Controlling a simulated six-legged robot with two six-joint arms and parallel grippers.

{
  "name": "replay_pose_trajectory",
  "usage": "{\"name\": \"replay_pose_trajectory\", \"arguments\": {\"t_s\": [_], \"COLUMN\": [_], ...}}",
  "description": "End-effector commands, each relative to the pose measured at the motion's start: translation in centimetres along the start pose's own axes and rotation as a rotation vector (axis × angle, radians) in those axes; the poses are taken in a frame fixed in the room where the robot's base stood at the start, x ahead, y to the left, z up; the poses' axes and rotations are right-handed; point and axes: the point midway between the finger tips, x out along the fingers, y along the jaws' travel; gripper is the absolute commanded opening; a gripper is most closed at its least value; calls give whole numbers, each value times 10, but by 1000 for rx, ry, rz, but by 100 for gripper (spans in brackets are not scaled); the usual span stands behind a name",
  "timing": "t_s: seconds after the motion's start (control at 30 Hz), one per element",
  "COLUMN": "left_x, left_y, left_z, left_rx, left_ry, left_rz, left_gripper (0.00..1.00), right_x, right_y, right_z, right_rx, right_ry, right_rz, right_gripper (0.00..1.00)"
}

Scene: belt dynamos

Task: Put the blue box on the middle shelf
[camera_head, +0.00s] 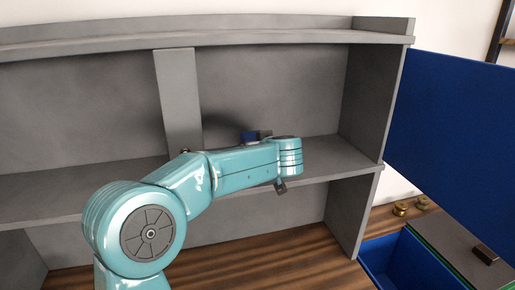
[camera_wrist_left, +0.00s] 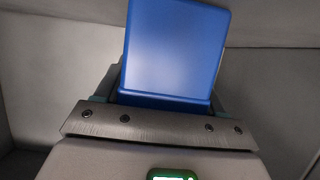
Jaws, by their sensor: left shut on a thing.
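The blue box (camera_wrist_left: 175,48) fills the upper middle of the left wrist view, held between the fingers of my left gripper (camera_wrist_left: 163,96). The gripper is shut on the box in the grey shelf unit's middle bay, around the level of the middle shelf (camera_head: 325,153). Whether the box touches the shelf board is hidden. My right gripper is not in view.
A grey upright panel (camera_head: 178,100) stands left of the box, and the top shelf (camera_head: 270,40) runs above. The side wall (camera_head: 372,95) closes the right end. Below right are an open blue drawer or bin (camera_head: 408,262), brass knobs (camera_head: 400,208) and a large blue panel (camera_head: 450,140).

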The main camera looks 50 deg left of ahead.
Motion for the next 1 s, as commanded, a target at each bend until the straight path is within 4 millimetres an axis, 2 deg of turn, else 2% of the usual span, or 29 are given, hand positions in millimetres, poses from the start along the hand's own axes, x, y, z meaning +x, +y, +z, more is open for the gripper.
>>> {"name": "replay_pose_trajectory", "arguments": {"t_s": [0.27,0.3,0.37,0.73,0.87,1.0], "left_x": [2,2,2,-3,-26,-60], "left_y": [-1,0,0,0,1,1], "left_z": [1,2,2,-1,0,0], "left_rx": [-1,0,0,-2,-2,-2], "left_ry": [3,0,0,1,1,2], "left_rz": [-1,-1,-1,1,5,7], "left_gripper": [5,78,94,94,94,94], "right_x": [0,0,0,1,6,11], "right_y": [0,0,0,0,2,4], "right_z": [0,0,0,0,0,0], "right_rx": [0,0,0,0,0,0], "right_ry": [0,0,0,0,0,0], "right_rz": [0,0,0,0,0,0], "right_gripper": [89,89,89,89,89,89]}}
